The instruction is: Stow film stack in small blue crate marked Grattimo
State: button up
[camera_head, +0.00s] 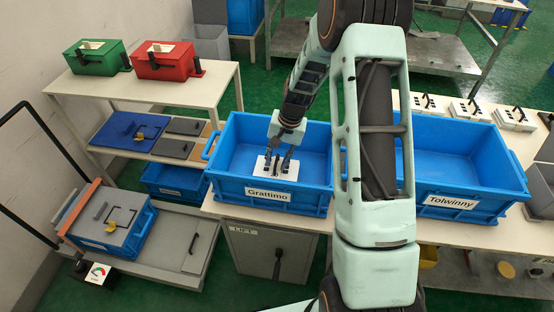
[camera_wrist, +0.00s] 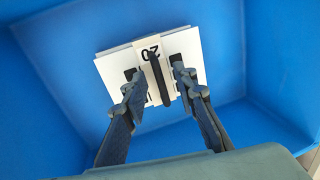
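The blue crate marked Grattimo (camera_head: 268,194) stands on the white table left of my arm. The film stack (camera_head: 262,167), white with a black handle, is inside this crate near its front wall. It also shows in the wrist view (camera_wrist: 112,68), with "20" on its pale band, against the blue crate floor. My gripper (camera_head: 278,163) reaches down into the crate over the stack. In the wrist view my gripper (camera_wrist: 157,82) is open, one finger on each side of the black handle (camera_wrist: 159,78), with gaps between. Whether the stack lies flat is hard to tell.
Several similar white stacks (camera_head: 470,111) lie along the table's back edge. Green (camera_head: 97,63) and red (camera_head: 166,66) boxes sit on a shelf at left. The Grattimo crate's walls surround my gripper.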

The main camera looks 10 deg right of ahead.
jog(key=shift+r, duration=0.1)
notch_tip(320, 180, up, 12)
jog(key=d, duration=0.2)
jog(key=shift+s, duration=0.45)
jog(key=shift+d, duration=0.1)
notch_tip(320, 180, up, 9)
jog(key=p, duration=0.6)
jog(key=shift+f, duration=0.2)
